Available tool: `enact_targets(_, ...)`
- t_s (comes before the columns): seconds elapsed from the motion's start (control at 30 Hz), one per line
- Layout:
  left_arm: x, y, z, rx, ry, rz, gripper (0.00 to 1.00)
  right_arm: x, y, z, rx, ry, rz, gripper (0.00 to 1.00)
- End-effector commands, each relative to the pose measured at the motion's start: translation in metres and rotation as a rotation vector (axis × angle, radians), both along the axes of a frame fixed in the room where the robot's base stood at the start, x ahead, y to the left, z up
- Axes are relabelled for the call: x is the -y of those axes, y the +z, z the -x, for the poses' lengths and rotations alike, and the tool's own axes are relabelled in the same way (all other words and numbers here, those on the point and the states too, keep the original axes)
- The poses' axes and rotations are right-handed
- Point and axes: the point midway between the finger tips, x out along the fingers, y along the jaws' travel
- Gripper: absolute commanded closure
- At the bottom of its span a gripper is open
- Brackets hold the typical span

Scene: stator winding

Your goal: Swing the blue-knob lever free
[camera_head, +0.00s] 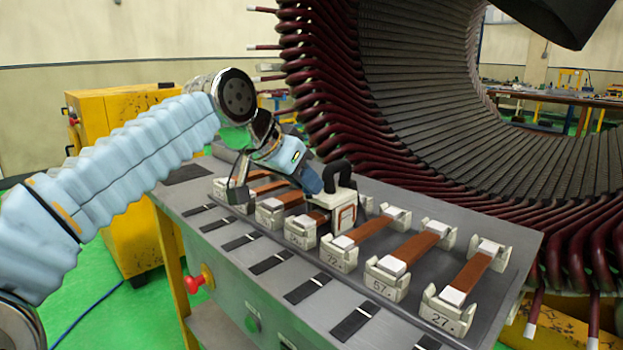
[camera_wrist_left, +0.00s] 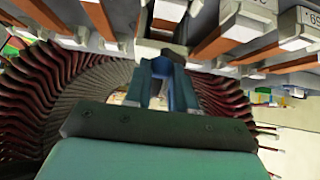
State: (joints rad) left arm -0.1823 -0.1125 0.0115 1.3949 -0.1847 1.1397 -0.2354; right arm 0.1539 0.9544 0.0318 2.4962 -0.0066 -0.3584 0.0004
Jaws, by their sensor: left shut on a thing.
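My right gripper is not in view.
White numbered holders with copper-brown bars (camera_head: 417,247) line the grey bench (camera_head: 330,300). The large stator (camera_head: 425,80) with dark red coil ends stands close behind. A yellow cabinet (camera_head: 130,200) is at the left, and a red button (camera_head: 195,284) is on the bench front.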

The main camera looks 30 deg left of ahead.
Motion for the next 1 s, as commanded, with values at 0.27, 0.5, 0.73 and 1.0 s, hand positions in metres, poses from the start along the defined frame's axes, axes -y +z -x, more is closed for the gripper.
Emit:
enact_targets(0.27, -0.014, 0.0, 0.001, -0.001, -0.257, 0.001, 1.0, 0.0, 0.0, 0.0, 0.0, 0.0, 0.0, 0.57)
enact_targets(0.5, -0.024, -0.001, 0.0, -0.002, -0.479, 0.0, 1.0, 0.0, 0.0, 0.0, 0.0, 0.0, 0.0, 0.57)
enact_targets(0.73, -0.032, -0.001, -0.002, -0.002, -0.655, -0.003, 1.0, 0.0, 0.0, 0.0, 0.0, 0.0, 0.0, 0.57)
enact_targets(1.0, -0.037, -0.001, -0.004, -0.001, -0.781, -0.003, 1.0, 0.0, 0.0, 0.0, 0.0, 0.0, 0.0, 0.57)
